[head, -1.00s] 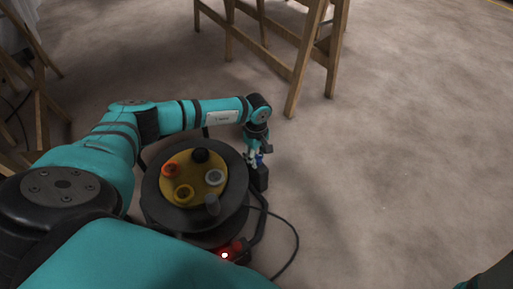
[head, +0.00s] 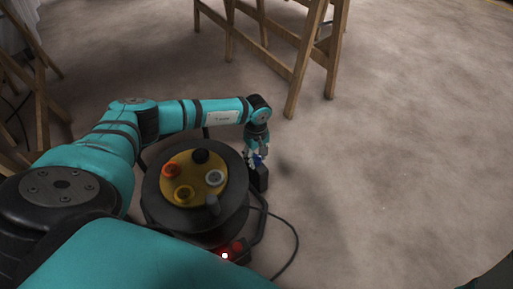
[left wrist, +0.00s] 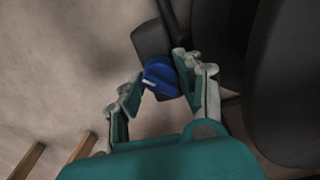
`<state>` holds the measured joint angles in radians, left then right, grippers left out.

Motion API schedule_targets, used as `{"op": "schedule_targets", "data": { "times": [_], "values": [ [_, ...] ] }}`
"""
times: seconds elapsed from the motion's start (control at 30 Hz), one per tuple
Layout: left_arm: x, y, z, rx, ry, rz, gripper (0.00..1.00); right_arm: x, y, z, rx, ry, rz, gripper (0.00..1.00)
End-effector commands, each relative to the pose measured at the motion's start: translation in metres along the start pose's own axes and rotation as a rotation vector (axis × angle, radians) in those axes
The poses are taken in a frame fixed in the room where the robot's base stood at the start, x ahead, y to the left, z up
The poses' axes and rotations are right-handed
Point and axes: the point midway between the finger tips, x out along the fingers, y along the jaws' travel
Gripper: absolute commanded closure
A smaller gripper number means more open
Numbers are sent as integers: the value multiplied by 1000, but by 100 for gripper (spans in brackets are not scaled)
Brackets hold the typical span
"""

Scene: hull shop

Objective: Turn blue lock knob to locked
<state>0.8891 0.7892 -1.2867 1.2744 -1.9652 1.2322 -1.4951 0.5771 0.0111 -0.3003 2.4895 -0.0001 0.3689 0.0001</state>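The blue lock knob (left wrist: 160,76) sits on a dark block (left wrist: 152,40) at the side of a black cable reel (head: 160,215). A light mark shows on the knob's face in the left wrist view. In the head view the knob (head: 257,161) is small and partly hidden by my left gripper (head: 257,156). In the left wrist view my left gripper (left wrist: 155,82) has its fingers apart, one on each side of the knob. I cannot tell whether either finger touches it. My right gripper is not in view.
The reel's yellow top (head: 185,192) carries several round sockets or caps. A red-lit switch (head: 237,246) sits at its front, and a black cable (head: 290,235) loops on the floor. Wooden trestles (head: 300,75) stand behind. The floor at right is clear.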

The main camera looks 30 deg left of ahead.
Motion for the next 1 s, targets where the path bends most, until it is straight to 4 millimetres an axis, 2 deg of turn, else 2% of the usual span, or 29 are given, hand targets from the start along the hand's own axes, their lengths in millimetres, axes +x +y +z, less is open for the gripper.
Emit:
{"op": "schedule_targets", "data": {
  "times": [0.03, 0.17, 0.4, 0.53, 0.67, 1.0],
  "values": [
    [1, 0, 0, 1, 0, -1, 57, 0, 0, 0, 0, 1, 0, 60],
    [0, 0, 0, 0, 0, -1, 42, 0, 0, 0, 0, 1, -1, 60],
    [0, 0, 0, -1, 0, 0, 42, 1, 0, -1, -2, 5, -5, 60],
    [-8, 0, 0, 0, 0, 1, 42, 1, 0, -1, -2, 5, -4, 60],
    [-30, 1, -1, 0, 2, 3, 42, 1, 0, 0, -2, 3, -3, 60],
    [-98, 0, 0, 0, 1, 2, 42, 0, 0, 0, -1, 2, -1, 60]
  ]
}}
